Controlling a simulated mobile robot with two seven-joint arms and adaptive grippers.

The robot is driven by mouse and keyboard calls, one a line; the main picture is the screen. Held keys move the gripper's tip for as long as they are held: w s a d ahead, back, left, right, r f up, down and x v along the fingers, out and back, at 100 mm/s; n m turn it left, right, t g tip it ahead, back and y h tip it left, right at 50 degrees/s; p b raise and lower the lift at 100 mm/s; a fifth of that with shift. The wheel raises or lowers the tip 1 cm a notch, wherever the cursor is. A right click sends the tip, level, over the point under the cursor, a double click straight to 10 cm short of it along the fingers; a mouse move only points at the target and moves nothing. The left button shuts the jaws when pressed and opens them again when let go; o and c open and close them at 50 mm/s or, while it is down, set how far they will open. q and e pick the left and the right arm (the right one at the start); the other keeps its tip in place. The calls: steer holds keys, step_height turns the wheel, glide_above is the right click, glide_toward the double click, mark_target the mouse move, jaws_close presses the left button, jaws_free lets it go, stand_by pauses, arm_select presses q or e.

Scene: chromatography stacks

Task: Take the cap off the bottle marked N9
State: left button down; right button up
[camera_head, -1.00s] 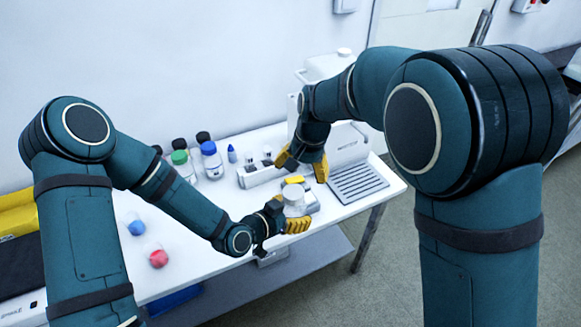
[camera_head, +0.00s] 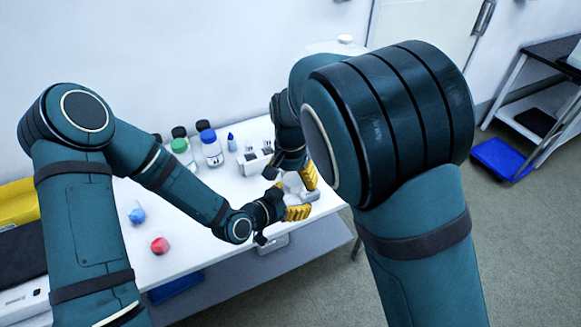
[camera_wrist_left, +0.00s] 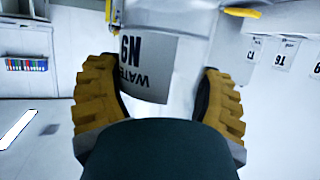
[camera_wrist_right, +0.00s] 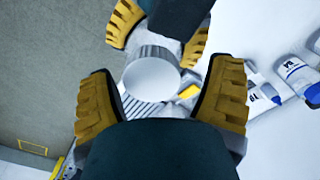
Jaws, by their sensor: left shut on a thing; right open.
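The bottle marked N9 (camera_wrist_left: 148,70) is clear with a white label reading N9 and WATER, upside down in the left wrist view. My left gripper (camera_wrist_left: 160,103) is shut on it, one yellow finger on each side. In the head view the bottle (camera_head: 292,184) is partly hidden between both grippers. Its round pale cap (camera_wrist_right: 151,80) shows from above in the right wrist view. My right gripper (camera_wrist_right: 162,98) is open, with its fingers either side of the cap in that view; I cannot tell whether they touch it.
Capped bottles, including a green-capped one (camera_head: 181,148) and a blue-capped one (camera_head: 211,150), stand at the table's back. A rack (camera_head: 252,161) is beside the right arm. Blue (camera_head: 137,214) and red (camera_head: 159,245) topped items stand at the front left. The white table (camera_head: 190,235) has bare room there.

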steer(key=shift+f, duration=0.35)
steer(key=shift+a, duration=0.1)
steer(key=c, duration=1.3)
steer(key=shift+o, duration=0.2)
steer(key=n, duration=0.2)
steer(key=shift+n, duration=0.3)
steer(key=shift+r, duration=0.15)
steer(key=shift+r, duration=1.05)
